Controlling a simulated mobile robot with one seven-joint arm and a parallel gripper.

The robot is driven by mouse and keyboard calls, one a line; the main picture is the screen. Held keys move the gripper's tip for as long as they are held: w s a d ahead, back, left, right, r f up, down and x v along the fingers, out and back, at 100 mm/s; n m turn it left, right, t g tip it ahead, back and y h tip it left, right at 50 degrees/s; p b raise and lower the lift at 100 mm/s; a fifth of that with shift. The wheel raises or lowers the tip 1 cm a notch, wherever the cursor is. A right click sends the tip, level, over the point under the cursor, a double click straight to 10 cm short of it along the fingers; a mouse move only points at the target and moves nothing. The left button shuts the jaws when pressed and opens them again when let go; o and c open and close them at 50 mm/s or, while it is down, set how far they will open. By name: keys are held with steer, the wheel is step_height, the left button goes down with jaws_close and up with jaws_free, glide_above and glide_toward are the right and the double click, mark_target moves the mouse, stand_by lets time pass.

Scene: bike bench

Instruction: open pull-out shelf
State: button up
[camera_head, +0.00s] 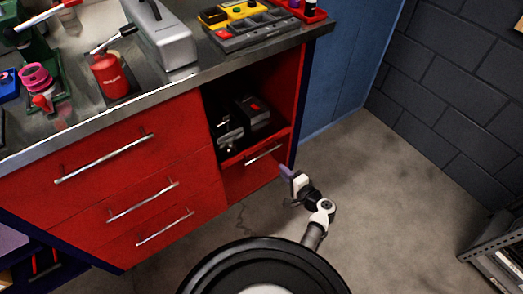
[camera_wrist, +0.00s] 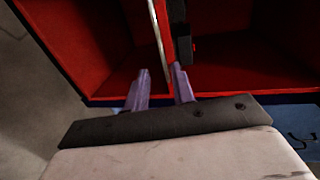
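The pull-out shelf (camera_head: 238,156) is a red board in the open bay at the right end of the red bench. A silver bar handle (camera_head: 263,153) is at its front. A black machine (camera_head: 245,117) stands on it. In the wrist view, the shelf and its silver handle (camera_wrist: 156,32) run nearly upright, with part of the black machine to their right. My gripper (camera_head: 288,182) is low in front of the bay, to the right of the handle. In the wrist view, its two purple fingers (camera_wrist: 160,72) are apart, with the handle's lower end between or just beyond their tips. I cannot tell whether they touch it.
Red drawers (camera_head: 150,190) with silver handles are left of the bay. The bench top (camera_head: 190,76) holds a grey toolbox (camera_head: 168,38), a red bottle (camera_head: 109,75) and a tool tray (camera_head: 250,27). Concrete floor (camera_head: 370,190) is clear to the right, with a grey rack (camera_head: 497,255) at the edge.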

mark_target(264, 154)
steer(key=x, duration=1.3)
steer(key=shift+a, duration=0.1)
jaws_close()
